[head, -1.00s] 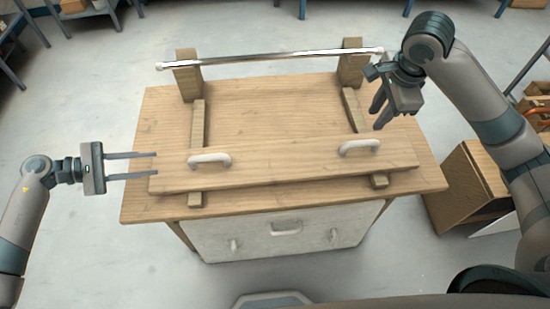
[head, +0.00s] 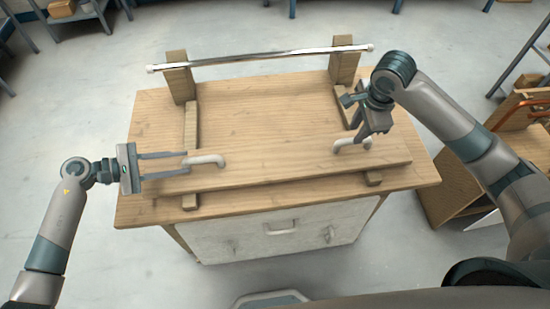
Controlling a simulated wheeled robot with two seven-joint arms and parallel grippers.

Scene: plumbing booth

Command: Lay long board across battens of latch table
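The long wooden board (head: 275,166) lies flat across the two battens of the latch table (head: 270,110), near its front edge. The left batten (head: 191,125) and right batten (head: 349,112) run front to back under it. The board has a white left handle (head: 208,160) and a white right handle (head: 352,146). My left gripper (head: 189,161) is open, its fingers level over the board's left part, with the tips at the left end of the left handle. My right gripper (head: 360,133) points down at the right handle. Its fingers look apart and partly hide the handle; contact is unclear.
A shiny metal bar (head: 260,58) rests across two wooden posts (head: 179,77) at the table's back. A white drawer front (head: 280,230) is below the tabletop. A wooden box (head: 455,180) stands on the floor at the right. The tabletop between the battens is clear.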

